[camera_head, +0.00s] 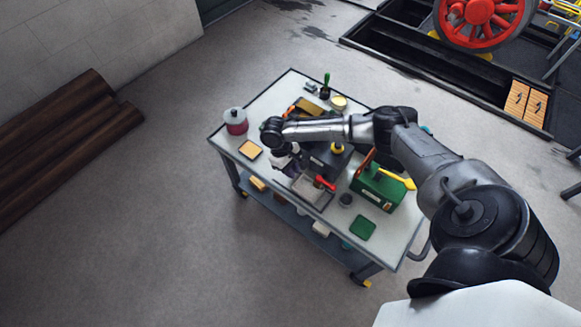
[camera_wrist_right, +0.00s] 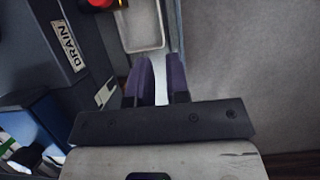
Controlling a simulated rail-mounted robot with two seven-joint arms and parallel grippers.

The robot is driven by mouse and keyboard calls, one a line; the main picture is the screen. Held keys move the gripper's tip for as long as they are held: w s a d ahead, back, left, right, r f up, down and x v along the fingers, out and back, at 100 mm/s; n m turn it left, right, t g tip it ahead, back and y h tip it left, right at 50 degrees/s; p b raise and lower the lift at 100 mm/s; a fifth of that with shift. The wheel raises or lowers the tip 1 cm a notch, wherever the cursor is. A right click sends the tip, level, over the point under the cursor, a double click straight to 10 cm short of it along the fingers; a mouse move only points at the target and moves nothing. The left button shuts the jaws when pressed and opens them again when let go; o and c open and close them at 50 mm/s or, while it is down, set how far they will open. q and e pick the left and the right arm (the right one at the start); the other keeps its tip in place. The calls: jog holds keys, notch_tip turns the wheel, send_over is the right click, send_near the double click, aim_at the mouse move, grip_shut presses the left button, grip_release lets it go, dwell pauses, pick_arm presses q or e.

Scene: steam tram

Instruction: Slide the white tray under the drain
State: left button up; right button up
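The white tray (camera_head: 307,196) lies on the cart top near its front edge, beside the dark box (camera_head: 323,160). In the right wrist view the tray (camera_wrist_right: 146,49) is just beyond my fingertips, and the dark box carries a DRAIN label (camera_wrist_right: 69,46). A red tap handle (camera_head: 324,183) is beside the tray; it also shows in the wrist view (camera_wrist_right: 100,3). My right gripper (camera_head: 287,164) is at the tray's left end, its purple fingers (camera_wrist_right: 162,72) apart with a pale surface visible between them. I cannot tell whether they touch the tray. My left gripper is not in view.
A green box (camera_head: 376,190) with a yellow handle and a green pad (camera_head: 362,228) are right of the tray. A red-and-white jar (camera_head: 236,122) and a tan-topped block (camera_head: 250,149) stand at the left. The cart's front edge (camera_head: 293,215) is close by, with open floor beyond.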

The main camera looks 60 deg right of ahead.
jog(key=b, duration=0.4)
send_near(308, 189)
jog(key=s+a+f, duration=0.1)
jog(key=f, duration=0.1)
jog(key=s+a+f, duration=0.1)
jog(key=f, duration=0.1)
jog(key=s+a+f, duration=0.1)
jog(key=a+f, duration=0.1)
jog(key=shift+s+a, duration=0.1)
jog(key=shift+s, duration=0.1)
jog(key=shift+c, duration=0.2)
grip_shut()
